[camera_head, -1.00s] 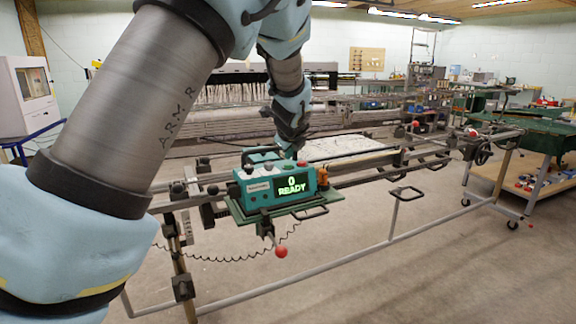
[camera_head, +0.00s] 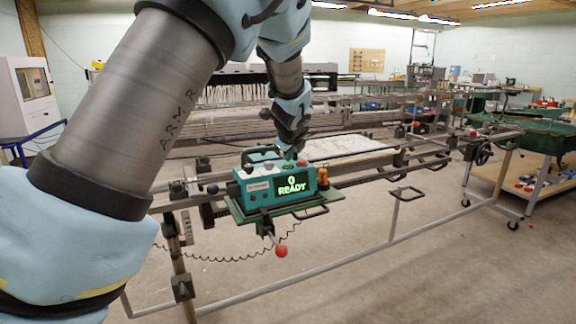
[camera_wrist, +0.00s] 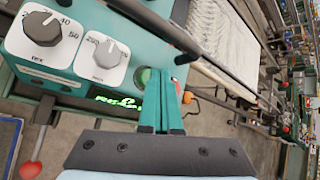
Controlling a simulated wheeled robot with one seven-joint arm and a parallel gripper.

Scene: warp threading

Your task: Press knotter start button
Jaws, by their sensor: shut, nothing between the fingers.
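The teal knotter box (camera_head: 258,190) sits on the rail frame, and its lit green display (camera_head: 292,184) reads "0 READY". My gripper (camera_head: 289,157) is shut and empty, pointing down close over the top of the box. In the wrist view the shut fingers (camera_wrist: 162,76) cover part of a round green button (camera_wrist: 145,77); I cannot tell whether they touch it. A red button (camera_head: 302,163) shows beside the fingertips. Two dials, a left one (camera_wrist: 42,29) and a right one (camera_wrist: 107,53), lie on the box's top.
A lever with a red ball (camera_head: 281,251) hangs under the box. Rails (camera_head: 360,178) run off to the right. The floor in front of the frame is clear.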

